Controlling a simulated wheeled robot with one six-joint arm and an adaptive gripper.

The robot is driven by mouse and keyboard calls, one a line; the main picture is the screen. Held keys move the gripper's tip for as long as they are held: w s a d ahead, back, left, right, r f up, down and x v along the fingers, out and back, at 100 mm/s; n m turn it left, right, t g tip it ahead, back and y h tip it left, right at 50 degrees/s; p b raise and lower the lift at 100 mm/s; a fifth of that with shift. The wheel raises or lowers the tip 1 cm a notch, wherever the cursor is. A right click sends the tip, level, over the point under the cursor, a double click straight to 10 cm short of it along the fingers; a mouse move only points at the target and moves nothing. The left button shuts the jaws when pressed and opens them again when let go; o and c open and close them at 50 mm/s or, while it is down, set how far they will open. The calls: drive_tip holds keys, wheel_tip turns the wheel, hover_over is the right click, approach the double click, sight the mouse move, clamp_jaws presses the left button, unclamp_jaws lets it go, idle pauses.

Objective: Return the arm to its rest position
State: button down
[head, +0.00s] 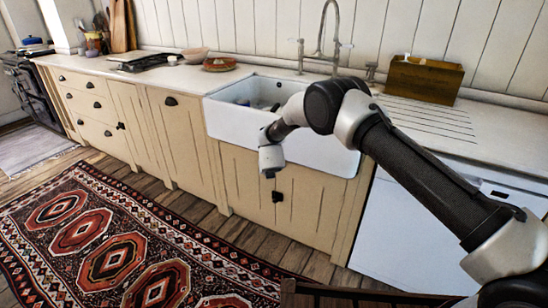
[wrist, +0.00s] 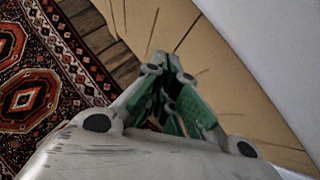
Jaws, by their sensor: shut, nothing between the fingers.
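My gripper shows in the wrist view (wrist: 165,62) with its fingers together and nothing between them. In the head view my arm reaches in from the right and bends down in front of the white sink, with the gripper (head: 276,196) hanging in front of the cream cabinet doors below it. The gripper looks clear of the cabinet, though the exact gap is hard to tell. The wrist view looks down past the fingers at the cabinet front (wrist: 105,14), the wood floor and the rug.
The white sink (head: 225,122) holds some small items, partly hidden by my arm. A wooden box (head: 425,80) stands on the counter at the right, above a white appliance front (head: 400,235). A patterned rug (head: 110,262) lies on the floor at the left. Bowls (head: 195,56) stand further back.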

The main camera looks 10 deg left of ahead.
drive_tip(key=s+a+f+n+g+y, duration=0.15)
drive_tip(key=s+f+n, duration=0.35)
drive_tip(key=n, duration=0.5)
drive_tip(key=s+d+r+n+g+y, duration=0.2)
drive_tip(key=s+d+r+n+g, duration=0.2)
drive_tip(key=s+r+n, duration=0.45)
drive_tip(key=s+d+r+n+g+h, duration=0.1)
drive_tip(key=s+d+r+n+g, duration=0.1)
drive_tip(key=s+d+r+n, duration=0.8)
drive_tip(key=s+d+r+n+g+h, duration=0.25)
drive_tip(key=s+d+r, duration=0.25)
drive_tip(key=d+r, duration=0.9)
drive_tip(key=s+d+r+t, duration=0.2)
drive_tip(key=s+d+r, duration=0.3)
drive_tip(key=s+d, duration=0.2)
drive_tip(key=s+d+r+n+t+h, duration=0.1)
drive_tip(key=s+d+r, duration=0.4)
drive_tip(key=d, duration=0.5)
drive_tip(key=s+d+r+t+h, duration=0.1)
drive_tip(key=s+d+r+t, duration=0.1)
drive_tip(key=s+d+r, duration=0.3)
drive_tip(key=s+d, duration=0.3)
drive_tip(key=shift+s+d+r+n+t, duration=0.25)
drive_tip(key=shift+s+d+n+t, duration=0.05)
drive_tip(key=shift+s+d+t, duration=0.1)
